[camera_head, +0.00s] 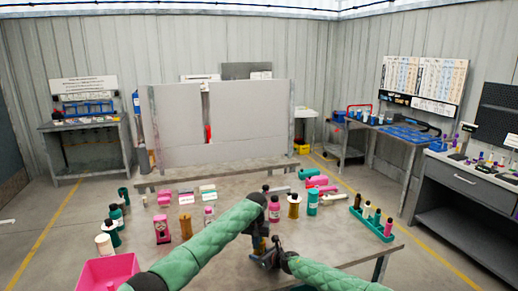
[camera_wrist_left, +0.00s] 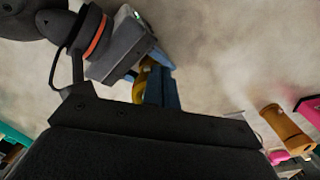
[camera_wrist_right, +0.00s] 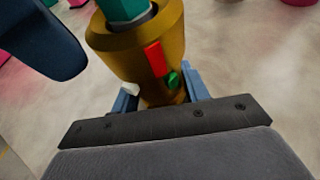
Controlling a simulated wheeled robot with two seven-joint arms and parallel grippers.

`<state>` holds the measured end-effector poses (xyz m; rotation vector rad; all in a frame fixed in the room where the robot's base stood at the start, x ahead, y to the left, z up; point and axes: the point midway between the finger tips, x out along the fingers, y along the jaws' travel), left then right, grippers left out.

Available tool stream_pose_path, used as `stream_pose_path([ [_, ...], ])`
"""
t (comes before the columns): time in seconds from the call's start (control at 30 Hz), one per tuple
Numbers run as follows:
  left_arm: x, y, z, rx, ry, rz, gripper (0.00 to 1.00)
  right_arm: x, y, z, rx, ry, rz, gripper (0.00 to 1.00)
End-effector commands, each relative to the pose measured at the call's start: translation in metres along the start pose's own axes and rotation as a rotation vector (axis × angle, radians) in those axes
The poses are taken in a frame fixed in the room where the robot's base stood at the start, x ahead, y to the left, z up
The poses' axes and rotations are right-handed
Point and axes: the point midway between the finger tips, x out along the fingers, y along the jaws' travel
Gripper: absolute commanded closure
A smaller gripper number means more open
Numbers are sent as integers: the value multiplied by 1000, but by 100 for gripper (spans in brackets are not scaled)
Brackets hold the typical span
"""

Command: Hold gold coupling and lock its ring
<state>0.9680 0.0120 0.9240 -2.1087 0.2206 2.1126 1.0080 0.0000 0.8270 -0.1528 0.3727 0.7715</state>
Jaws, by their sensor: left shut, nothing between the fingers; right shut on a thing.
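The gold coupling (camera_wrist_right: 155,55) fills the upper middle of the right wrist view, with a teal part on top and a red mark, a green mark and a small white piece on its side. My right gripper (camera_wrist_right: 160,97) is shut on its lower body with blue fingers on both sides. My left gripper (camera_wrist_left: 160,84) is shut and empty, close beside the coupling. In the left wrist view a bit of the gold coupling (camera_wrist_left: 139,86) shows behind its fingers. A dark blue finger shows at upper left in the right wrist view. I cannot tell whether it touches the coupling.
Several gold, pink and teal bottles stand on the table, including a gold one (camera_head: 293,206) and another gold one (camera_head: 186,228). A green rack (camera_head: 372,224) is at the right. A pink bin (camera_head: 108,271) is at the front left. The table centre is fairly clear.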

Motion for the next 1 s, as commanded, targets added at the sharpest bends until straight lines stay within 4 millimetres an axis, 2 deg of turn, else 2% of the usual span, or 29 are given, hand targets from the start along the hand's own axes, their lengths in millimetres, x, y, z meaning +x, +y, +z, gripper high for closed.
stream_pose_path([
  [1.0, 3, 0, -5, 0, 1, 1, 100, 0, 0, 0, 0, 0, 0, 88],
])
